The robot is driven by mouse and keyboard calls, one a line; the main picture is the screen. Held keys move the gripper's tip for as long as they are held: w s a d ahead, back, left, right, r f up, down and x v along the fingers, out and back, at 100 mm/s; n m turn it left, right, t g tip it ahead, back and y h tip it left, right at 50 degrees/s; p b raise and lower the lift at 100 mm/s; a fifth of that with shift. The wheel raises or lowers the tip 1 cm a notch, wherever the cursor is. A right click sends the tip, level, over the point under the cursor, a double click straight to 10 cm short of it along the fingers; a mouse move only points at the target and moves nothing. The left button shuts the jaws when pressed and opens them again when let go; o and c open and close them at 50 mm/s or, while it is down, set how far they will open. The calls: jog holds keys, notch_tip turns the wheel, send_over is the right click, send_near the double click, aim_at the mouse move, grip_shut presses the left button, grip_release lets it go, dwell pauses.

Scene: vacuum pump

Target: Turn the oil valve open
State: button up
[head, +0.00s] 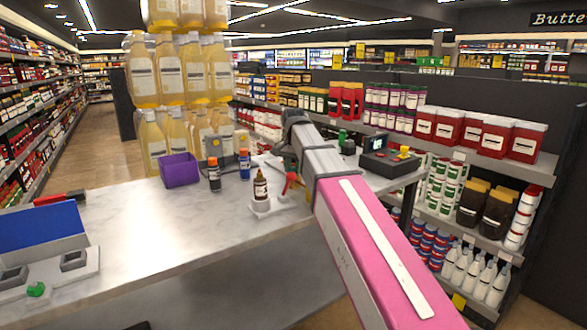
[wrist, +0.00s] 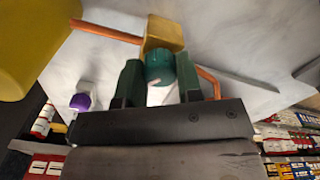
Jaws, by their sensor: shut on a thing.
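In the wrist view, a round teal knob (wrist: 160,68) sits on a yellow block (wrist: 163,33) with an orange pipe running out to each side; it looks like the oil valve. The two dark green fingers of my gripper (wrist: 158,76) stand on either side of the knob, shut on it. How far the knob is turned cannot be told. In the head view, my pink arm reaches over the counter (head: 150,225), and its links hide the valve and most of my gripper.
A brown bottle (head: 260,187), a red-handled item (head: 290,182), two small capped bottles and a purple bin (head: 180,170) stand left of my arm. A dark device (head: 388,160) stands to the right. A large yellow object (wrist: 25,45) is close in the wrist view. The counter's left-middle is clear.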

jog(key=n, duration=0.6)
jog(key=shift+n, duration=0.3)
dwell(0.4)
jog(key=o, duration=0.9)
jog(key=shift+r, duration=0.1)
